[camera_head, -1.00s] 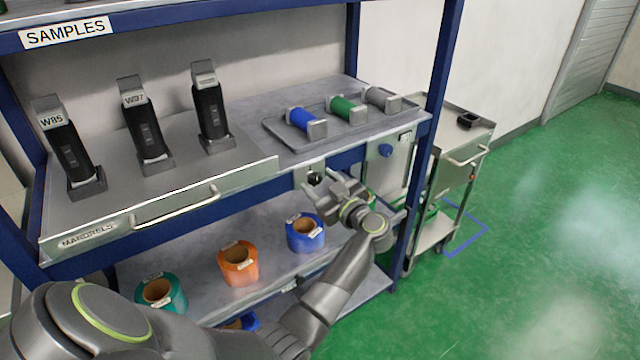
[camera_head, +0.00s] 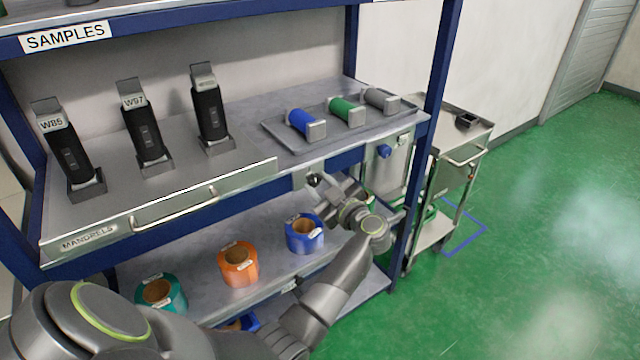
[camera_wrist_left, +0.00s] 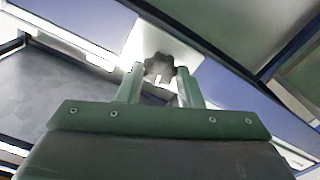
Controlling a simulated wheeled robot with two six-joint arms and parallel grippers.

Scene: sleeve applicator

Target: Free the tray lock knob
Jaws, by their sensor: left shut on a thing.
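The tray lock knob (camera_wrist_left: 159,66) is dark and lobed, on a pale plate (camera_wrist_left: 185,45) in the left wrist view. In the head view the knob (camera_head: 314,180) shows as a small black spot below the shelf's front edge, right of the mandrel tray. My left gripper (camera_wrist_left: 160,84) is shut on the knob, one finger on each side of it. In the head view the left gripper (camera_head: 325,186) reaches up to the plate from below right. The mandrel tray (camera_head: 240,178) sits level on the shelf with its long handle in front. My right gripper is not in view.
Three black mandrels (camera_head: 150,130) stand on the tray. A small tray (camera_head: 270,130) with blue, green and grey spools lies to the right. Coloured rolls (camera_head: 238,265) stand on the lower shelf. A blue rack post (camera_head: 432,100) and a metal cart (camera_head: 465,150) are at the right.

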